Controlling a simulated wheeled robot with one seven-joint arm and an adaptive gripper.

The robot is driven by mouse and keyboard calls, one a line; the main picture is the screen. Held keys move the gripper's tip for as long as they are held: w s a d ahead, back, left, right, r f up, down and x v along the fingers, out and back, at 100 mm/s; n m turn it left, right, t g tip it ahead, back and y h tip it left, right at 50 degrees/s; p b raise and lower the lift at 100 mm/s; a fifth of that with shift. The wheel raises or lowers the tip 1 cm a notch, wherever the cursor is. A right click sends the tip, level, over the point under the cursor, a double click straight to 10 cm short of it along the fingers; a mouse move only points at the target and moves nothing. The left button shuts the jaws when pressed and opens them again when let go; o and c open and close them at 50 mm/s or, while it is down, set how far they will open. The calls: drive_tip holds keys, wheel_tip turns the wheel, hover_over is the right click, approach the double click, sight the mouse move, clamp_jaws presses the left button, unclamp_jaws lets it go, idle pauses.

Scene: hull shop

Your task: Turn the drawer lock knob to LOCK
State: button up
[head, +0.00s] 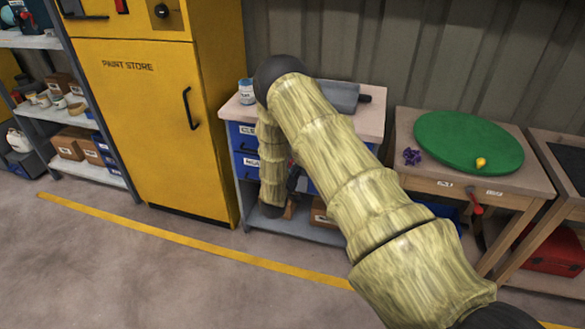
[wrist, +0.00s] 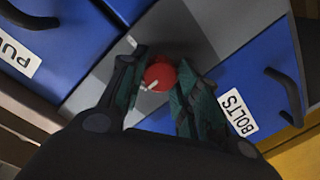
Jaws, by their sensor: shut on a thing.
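The red lock knob (wrist: 160,75) sits on a grey strip (wrist: 196,42) between blue drawer fronts in the wrist view. A short white mark shows on the knob, slanting toward the lower left of the picture. My gripper (wrist: 158,68) is shut on the knob, with one finger on each side of it. No LOCK lettering can be read, so I cannot tell which setting the mark points to. In the head view my arm hides the knob and most of the drawer unit's front.
A blue drawer labelled BOLTS (wrist: 252,78) with a dark handle is beside the knob. Another labelled drawer (wrist: 50,45) is at left. The bench top (head: 366,118) holds a tin (head: 246,91). A yellow cabinet (head: 150,110) stands left; a table with a green disc (head: 465,140) stands right.

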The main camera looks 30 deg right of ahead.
drive_tip(key=shift+f, duration=0.1)
idle(0.5)
drive_tip(key=o, duration=1)
drive_tip(key=v, duration=1.2)
drive_tip(key=shift+a, duration=0.1)
drive_tip(key=s+a+f+n+g+y+p, duration=0.1)
drive_tip(key=s+a+f+g+y+p, duration=0.2)
drive_tip(key=s, duration=0.4)
drive_tip(key=s+a+f+n+y+p, duration=0.1)
drive_tip(key=s+a+f+y+p, duration=0.15)
drive_tip(key=s+a, duration=0.35)
drive_tip(key=s+a+f+n+g+y+p, duration=0.1)
drive_tip(key=s+a+f+g+y+p, duration=0.2)
drive_tip(key=s, duration=0.6)
drive_tip(key=s+a+r+g+y+p, duration=0.1)
drive_tip(key=s+a, duration=0.1)
drive_tip(key=s, duration=0.5)
drive_tip(key=s+a+r+g+y+p, duration=0.1)
drive_tip(key=s+a+r+g+y, duration=0.1)
drive_tip(key=s, duration=0.6)
drive_tip(key=s+a+r+g+y+p, duration=0.1)
drive_tip(key=s+a+r+g, duration=0.1)
drive_tip(key=s, duration=0.5)
drive_tip(key=shift+s+a+r, duration=0.1)
drive_tip(key=shift+s+a, duration=0.2)
drive_tip(key=shift+a, duration=0.25)
